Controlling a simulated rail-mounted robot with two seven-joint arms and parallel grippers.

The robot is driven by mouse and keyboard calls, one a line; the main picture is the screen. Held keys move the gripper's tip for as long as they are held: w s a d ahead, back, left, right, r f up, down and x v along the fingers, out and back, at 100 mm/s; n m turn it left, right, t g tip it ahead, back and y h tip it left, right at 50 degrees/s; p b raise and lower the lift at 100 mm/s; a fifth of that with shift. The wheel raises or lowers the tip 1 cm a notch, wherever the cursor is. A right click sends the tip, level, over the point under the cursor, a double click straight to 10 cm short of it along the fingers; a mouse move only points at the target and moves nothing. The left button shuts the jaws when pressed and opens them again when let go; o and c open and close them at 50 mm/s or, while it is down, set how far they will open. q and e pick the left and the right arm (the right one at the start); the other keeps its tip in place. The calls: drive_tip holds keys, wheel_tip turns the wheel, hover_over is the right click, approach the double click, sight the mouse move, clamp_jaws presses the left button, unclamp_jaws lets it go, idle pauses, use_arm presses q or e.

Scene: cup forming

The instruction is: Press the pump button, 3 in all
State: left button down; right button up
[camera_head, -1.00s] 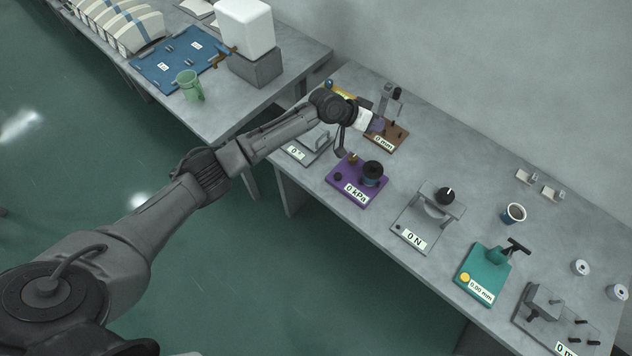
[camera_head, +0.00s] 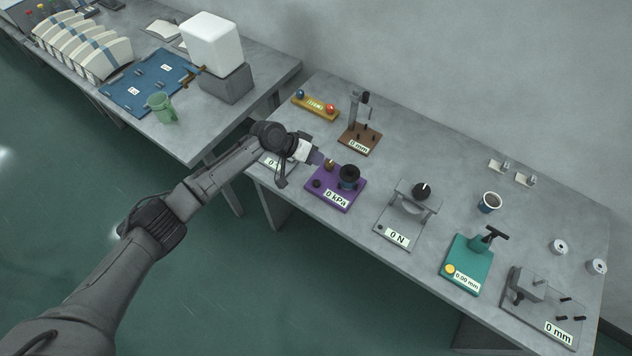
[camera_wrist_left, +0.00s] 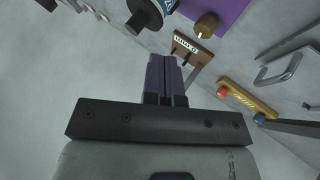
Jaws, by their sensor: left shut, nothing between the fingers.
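The pump stand is a purple plate (camera_head: 322,201) labelled "0 kPa" on the right-hand table. It carries a brass knob (camera_head: 329,164), a black cylinder (camera_head: 349,174) and a small black knob (camera_head: 317,183); I cannot tell for sure which one is the pump button. My left gripper (camera_head: 319,158) is shut and empty, just beside the brass knob, with no clear contact. In the left wrist view the shut fingers (camera_wrist_left: 165,78) point toward the brass knob (camera_wrist_left: 206,24), with a gap in the picture. My right gripper is not in view.
A brown "0 mm" stand (camera_head: 357,140) and a yellow bar with red and blue knobs (camera_head: 315,106) lie behind. A grey "0 N" stand (camera_head: 405,213), a cup (camera_head: 489,202) and a teal stand (camera_head: 465,262) are to the right.

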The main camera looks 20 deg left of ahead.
use_arm(q)
drive_tip(key=shift+f, duration=0.1)
drive_tip(key=b, duration=0.6)
hover_over(315, 181)
wheel_tip(315, 181, down, 7)
drive_tip(key=shift+f, duration=0.1)
drive_tip(key=shift+f+b, duration=0.6)
drive_tip(key=shift+f, duration=0.1)
idle(0.9)
drive_tip(key=shift+f, duration=0.1)
